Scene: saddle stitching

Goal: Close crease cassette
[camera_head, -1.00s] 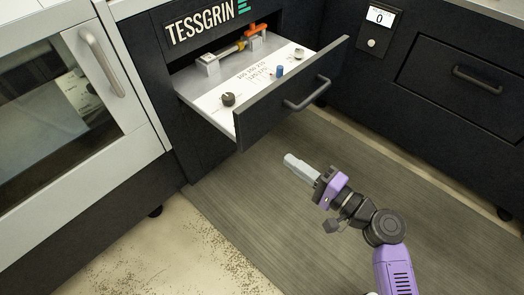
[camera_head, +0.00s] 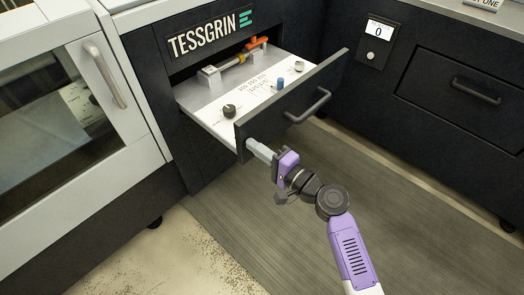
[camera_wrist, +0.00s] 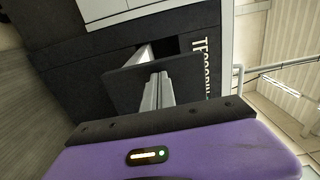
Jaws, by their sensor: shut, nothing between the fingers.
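The crease cassette (camera_head: 262,90) is a drawer pulled out from the dark cabinet under the TESSGRIN sign. Its dark front panel (camera_head: 290,102) has a bar handle (camera_head: 308,107). Its pale tray carries a dark knob (camera_head: 229,111), a blue knob (camera_head: 280,84) and an orange lever (camera_head: 257,42). My gripper (camera_head: 252,145) is shut and empty, with its fingertips at the lower left part of the front panel, left of the handle. In the wrist view the shut fingers (camera_wrist: 157,88) point at the panel (camera_wrist: 125,86); I cannot tell whether they touch it.
A white-framed glass door (camera_head: 75,115) with a handle stands at the left. Another dark drawer (camera_head: 470,88) is shut at the right, beside a small display (camera_head: 381,29) reading 0. A grey mat (camera_head: 420,220) covers open floor in front.

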